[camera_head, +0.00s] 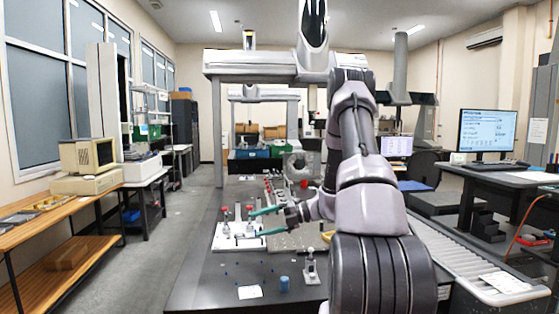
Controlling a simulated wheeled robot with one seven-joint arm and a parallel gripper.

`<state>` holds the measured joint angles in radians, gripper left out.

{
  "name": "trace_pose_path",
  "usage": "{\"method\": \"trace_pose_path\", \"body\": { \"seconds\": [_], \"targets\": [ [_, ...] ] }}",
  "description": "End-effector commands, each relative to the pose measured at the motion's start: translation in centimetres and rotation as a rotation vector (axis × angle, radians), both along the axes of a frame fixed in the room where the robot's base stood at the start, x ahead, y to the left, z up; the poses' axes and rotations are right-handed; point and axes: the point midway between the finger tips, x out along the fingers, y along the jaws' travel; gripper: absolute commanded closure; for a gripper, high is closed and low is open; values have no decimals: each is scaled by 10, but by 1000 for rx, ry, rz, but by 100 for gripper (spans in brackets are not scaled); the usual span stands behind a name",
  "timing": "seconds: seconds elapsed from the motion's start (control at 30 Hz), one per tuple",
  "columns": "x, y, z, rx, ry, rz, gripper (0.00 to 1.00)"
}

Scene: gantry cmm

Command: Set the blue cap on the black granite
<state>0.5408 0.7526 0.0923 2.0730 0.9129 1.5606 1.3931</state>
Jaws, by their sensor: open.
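A small blue cylinder (284,284), which looks like the blue cap, stands upright on the black granite (200,284) near its front edge. My gripper (254,224) has two teal fingers spread apart. It points left over the white fixture plate, farther back than the blue cylinder and a little left of it. The fingers are apart from the cylinder. I see nothing held between them, though small fixture parts show behind the gap.
A white plate (226,241) with red-topped posts lies below the gripper. A small metal stand (310,268) is right of the blue cylinder, and a white card (250,292) is left. A roller conveyor (455,262) runs along the right. The granite's front left is mostly clear.

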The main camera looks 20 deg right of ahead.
Motion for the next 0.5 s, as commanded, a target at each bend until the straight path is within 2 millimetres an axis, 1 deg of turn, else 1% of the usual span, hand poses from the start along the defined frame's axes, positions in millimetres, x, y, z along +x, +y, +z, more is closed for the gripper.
{"method": "trace_pose_path", "body": {
  "seconds": [0.03, 0.1, 0.17, 0.2, 0.27, 0.3, 0.4, 0.5],
  "targets": [
    [-10, 14, 24, -95, -103, 88, 24],
    [-26, 28, 48, -219, -245, 210, 24],
    [-41, 39, 67, -322, -369, 318, 24],
    [-51, 46, 79, -388, -451, 389, 24],
    [-67, 54, 96, -485, -579, 498, 24],
    [-79, 59, 106, -546, -662, 573, 24],
    [-106, 68, 131, -697, -875, 759, 24],
    [-133, 73, 153, -841, -1087, 950, 24]
  ]
}}
